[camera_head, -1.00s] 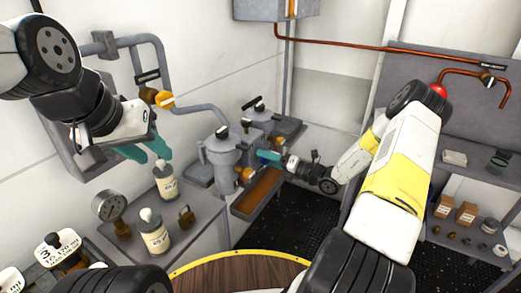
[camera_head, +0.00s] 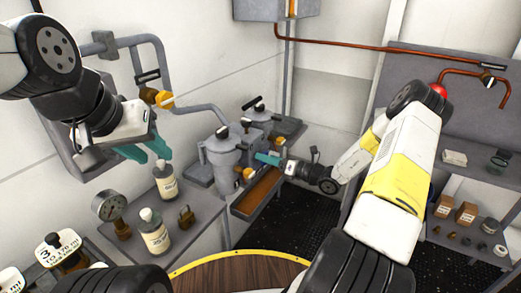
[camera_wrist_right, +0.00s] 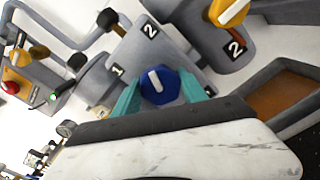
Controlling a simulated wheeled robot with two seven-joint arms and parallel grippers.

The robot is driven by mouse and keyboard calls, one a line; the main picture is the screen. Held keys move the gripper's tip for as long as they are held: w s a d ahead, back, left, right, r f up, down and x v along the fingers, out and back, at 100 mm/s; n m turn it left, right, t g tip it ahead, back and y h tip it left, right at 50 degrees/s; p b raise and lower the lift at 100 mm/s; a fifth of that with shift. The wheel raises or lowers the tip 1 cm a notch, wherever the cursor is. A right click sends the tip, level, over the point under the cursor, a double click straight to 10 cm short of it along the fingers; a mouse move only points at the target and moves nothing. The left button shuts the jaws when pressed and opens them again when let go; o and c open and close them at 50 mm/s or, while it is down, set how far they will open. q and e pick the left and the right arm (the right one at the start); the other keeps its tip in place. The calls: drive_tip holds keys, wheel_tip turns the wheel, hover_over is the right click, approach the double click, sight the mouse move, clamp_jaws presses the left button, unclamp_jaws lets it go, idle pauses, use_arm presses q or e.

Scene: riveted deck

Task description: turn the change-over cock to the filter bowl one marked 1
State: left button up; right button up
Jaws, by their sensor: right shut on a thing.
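The change-over cock shows in the right wrist view as a blue knob (camera_wrist_right: 160,86) with a white pointer line. My right gripper (camera_wrist_right: 162,94) is shut on it, one teal finger on each side. The line runs up and slightly left, roughly toward a plate marked 2 (camera_wrist_right: 150,31); a plate marked 1 (camera_wrist_right: 118,71) is to the knob's left. In the head view my right gripper (camera_head: 266,158) is at the grey filter bowls (camera_head: 224,158), and the knob is hidden there. My left gripper (camera_head: 144,151) is open and empty above the bench at left.
An orange knob (camera_wrist_right: 230,11) sits by another 2 mark in the wrist view. A brown-filled tray (camera_head: 258,192) lies below the bowls. Bottles (camera_head: 154,238), a gauge (camera_head: 109,206) and a padlock (camera_head: 186,217) stand on the left bench. Shelves (camera_head: 460,170) are at right.

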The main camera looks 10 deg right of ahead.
drive_tip(key=n, duration=1.3)
drive_tip(key=shift+f, duration=0.1)
drive_tip(key=shift+n, duration=0.3)
idle(0.3)
drive_tip(key=o, duration=1.4)
drive_tip(key=shift+v, duration=3.95)
